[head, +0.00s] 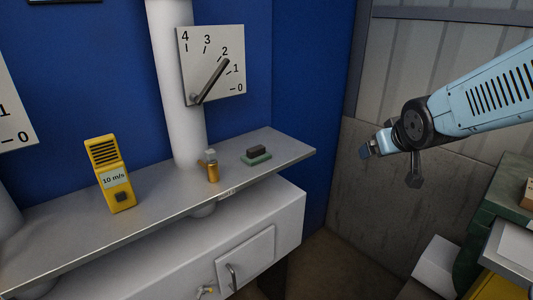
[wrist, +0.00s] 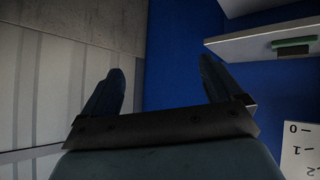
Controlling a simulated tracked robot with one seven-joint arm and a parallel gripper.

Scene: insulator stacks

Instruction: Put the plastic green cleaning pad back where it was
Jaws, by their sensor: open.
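The green cleaning pad (head: 256,159) lies flat on the grey shelf (head: 130,216), near its right end, with a dark block-shaped grip on top. It also shows in the wrist view as a green and dark strip (wrist: 292,46) on the shelf at the upper right. My gripper (head: 369,152) is in the air to the right of the shelf, well apart from the pad. In the wrist view its two fingers (wrist: 162,82) are spread with nothing between them.
A small brass fitting (head: 212,167) stands left of the pad. A yellow meter (head: 111,174) stands farther left. A white pipe (head: 181,120) and dial plate (head: 212,66) rise behind. A white cabinet (head: 190,250) is below the shelf. A green surface (head: 505,195) is at right.

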